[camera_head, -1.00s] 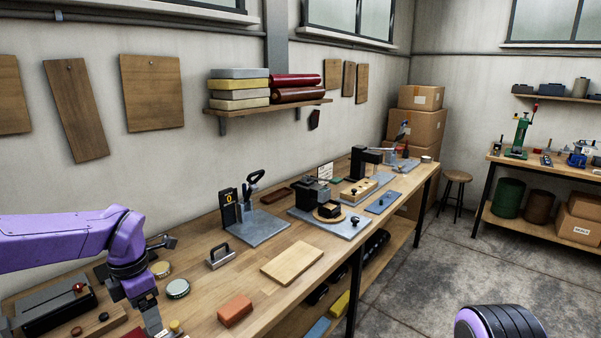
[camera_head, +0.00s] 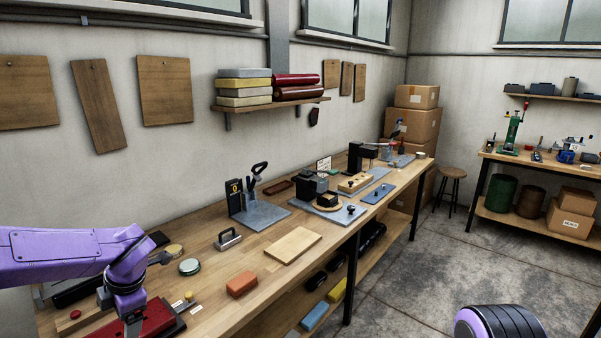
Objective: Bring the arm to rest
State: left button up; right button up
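My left arm comes in from the left, purple with a black wrist. Its gripper (camera_head: 133,326) points down at the lower left, over or beside a red block-like item (camera_head: 155,318) on the workbench (camera_head: 215,312). The fingertips run to the frame's bottom edge, so I cannot tell whether they are open or shut, or touch the red item. My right arm shows only as a purple and black rounded part at the bottom right; its gripper is out of view.
Near the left arm are a round tin (camera_head: 189,266), an orange block (camera_head: 241,284), a metal handle tool (camera_head: 228,239) and a wooden board (camera_head: 293,245). A tool stand (camera_head: 262,216) is farther back. Cardboard boxes (camera_head: 410,126) and a stool (camera_head: 452,176) stand beyond. The concrete floor (camera_head: 420,260) at right is open.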

pick_arm(q)
jog(key=s+d+f+m+t+y+b, duration=0.1)
jog(key=s+f+m+t+y+b, duration=0.2)
jog(key=f+m, duration=0.65)
jog(key=s+f+m+t+b, duration=0.3)
jog(key=s+f+m, duration=0.15)
jog(key=f, duration=0.95)
jog(key=s+d+f+m+g+h+b, duration=0.1)
jog(key=s+d+f+m+h+b, duration=0.1)
jog(key=s+f, duration=0.6)
jog(key=s+d+f+m+g+h+b, duration=0.1)
jog(key=s+d+f+m+g+b, duration=0.1)
jog(key=s+f+m, duration=0.3)
jog(key=s+d+f, duration=0.1)
jog(key=s+f, duration=0.1)
jog(key=s, duration=0.2)
jog(key=s+f, duration=0.2)
jog(key=s, duration=0.3)
jog(key=shift+s+d+f+g+h, duration=0.15)
jog(key=shift+d+f+g+h, duration=0.15)
jog(key=shift+d+h, duration=0.1)
